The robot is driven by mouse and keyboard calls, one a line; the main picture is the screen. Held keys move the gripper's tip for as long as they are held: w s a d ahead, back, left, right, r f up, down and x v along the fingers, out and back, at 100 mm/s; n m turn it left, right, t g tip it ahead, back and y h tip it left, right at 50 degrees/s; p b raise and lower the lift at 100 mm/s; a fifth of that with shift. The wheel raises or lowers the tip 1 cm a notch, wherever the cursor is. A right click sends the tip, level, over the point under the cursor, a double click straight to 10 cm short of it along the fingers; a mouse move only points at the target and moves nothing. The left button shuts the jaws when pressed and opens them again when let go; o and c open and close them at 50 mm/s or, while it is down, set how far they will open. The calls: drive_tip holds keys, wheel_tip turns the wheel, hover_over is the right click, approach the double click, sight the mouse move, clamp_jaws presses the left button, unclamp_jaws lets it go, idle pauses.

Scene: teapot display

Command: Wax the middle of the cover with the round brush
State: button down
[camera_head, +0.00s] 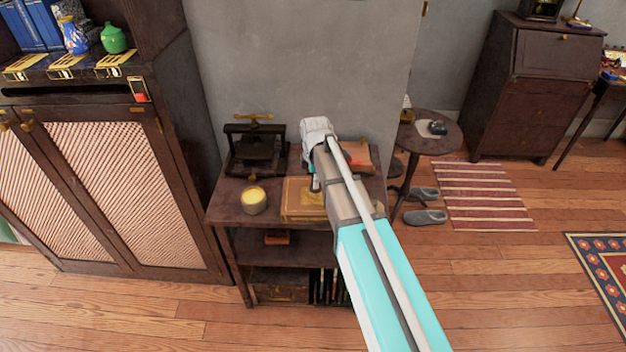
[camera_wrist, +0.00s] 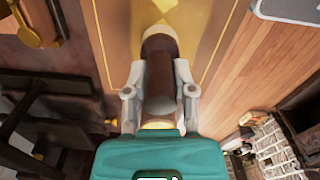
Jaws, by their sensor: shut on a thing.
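The tan cover (camera_head: 303,198) with a gold border lies on the small dark table. In the wrist view the cover (camera_wrist: 119,38) fills the top middle, with a gold ornament at its centre. My gripper (camera_wrist: 158,85) is shut on the round brush (camera_wrist: 158,58), gripping its dark brown handle. The pale brush end points at the cover's middle ornament. I cannot tell whether it touches. In the head view my arm hides most of the gripper and the cover's right part. The open tin of yellow wax (camera_head: 254,198) stands left of the cover.
A black press (camera_head: 256,150) stands behind the tin. A reddish-brown book (camera_head: 358,155) lies at the table's back right, partly behind my arm. The table (camera_head: 228,208) stands against a grey wall, beside a dark cabinet (camera_head: 108,190). A round side table (camera_head: 430,135) is to the right.

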drive_tip(key=shift+s+d, duration=0.1)
drive_tip(key=shift+d, duration=1.55)
drive_tip(key=shift+d, duration=0.15)
drive_tip(key=shift+s+d+f, duration=0.1)
drive_tip(key=shift+s+d, duration=0.05)
drive_tip(key=shift+d, duration=1.75)
drive_tip(key=shift+a, duration=0.2)
drive_tip(key=shift+a, duration=1.85)
drive_tip(key=shift+a, duration=0.15)
drive_tip(key=shift+w+a, duration=0.15)
drive_tip(key=shift+a, duration=0.8)
drive_tip(key=shift+w+a, duration=0.1)
drive_tip(key=shift+a, duration=0.8)
